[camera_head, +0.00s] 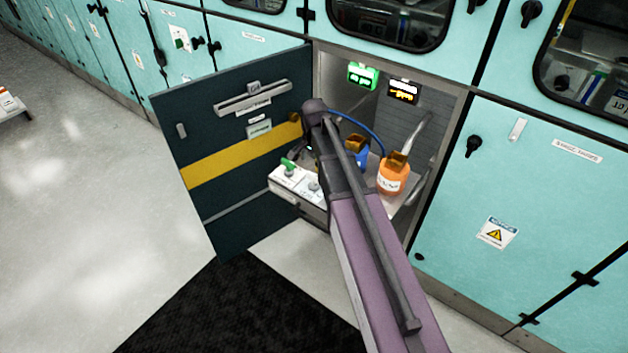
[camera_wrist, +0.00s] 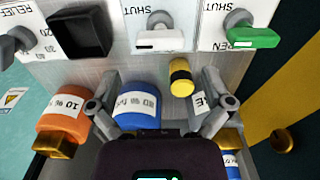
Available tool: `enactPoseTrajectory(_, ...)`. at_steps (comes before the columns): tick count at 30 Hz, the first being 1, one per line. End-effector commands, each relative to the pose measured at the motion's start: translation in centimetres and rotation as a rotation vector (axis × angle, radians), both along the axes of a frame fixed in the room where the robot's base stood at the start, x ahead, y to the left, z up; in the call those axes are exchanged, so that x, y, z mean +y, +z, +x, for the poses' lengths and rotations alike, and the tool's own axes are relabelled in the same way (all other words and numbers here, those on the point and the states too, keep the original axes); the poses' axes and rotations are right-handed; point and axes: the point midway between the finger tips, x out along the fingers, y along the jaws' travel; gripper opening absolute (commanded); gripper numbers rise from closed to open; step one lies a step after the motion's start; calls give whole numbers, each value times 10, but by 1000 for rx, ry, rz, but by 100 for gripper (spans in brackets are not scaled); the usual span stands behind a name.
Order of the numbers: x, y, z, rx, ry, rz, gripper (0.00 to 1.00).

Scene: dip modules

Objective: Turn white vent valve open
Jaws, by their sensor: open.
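The white vent valve (camera_wrist: 160,40) has a flat white handle on a grey hub in the wrist view, with the word SHUT on its panel. The green-handled valve (camera_wrist: 253,38) is to its right, with SHUT above and letters EN beside its handle. Both are on the white valve box (camera_head: 297,184) in the head view, where the green handle (camera_head: 289,164) shows. My gripper (camera_wrist: 160,82) is open, its fingers apart and below the white handle in the wrist view, not touching it. In the head view my arm hides most of the gripper.
An orange bottle (camera_head: 393,175) and a blue bottle (camera_wrist: 138,105) stand close by. A yellow-black cylinder (camera_wrist: 181,78) shows between my fingers. The open dark cabinet door (camera_head: 230,125) borders the left side.

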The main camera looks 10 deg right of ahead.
Motion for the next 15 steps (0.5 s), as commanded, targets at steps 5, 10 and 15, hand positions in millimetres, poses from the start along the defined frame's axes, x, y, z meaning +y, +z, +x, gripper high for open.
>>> enactPoseTrajectory(5, 0, -18, 0, 0, 0, 0, 100)
enactPoseTrajectory(10, 0, -31, 0, 0, 0, 0, 100)
enactPoseTrajectory(15, 0, -44, 0, 0, 0, 0, 100)
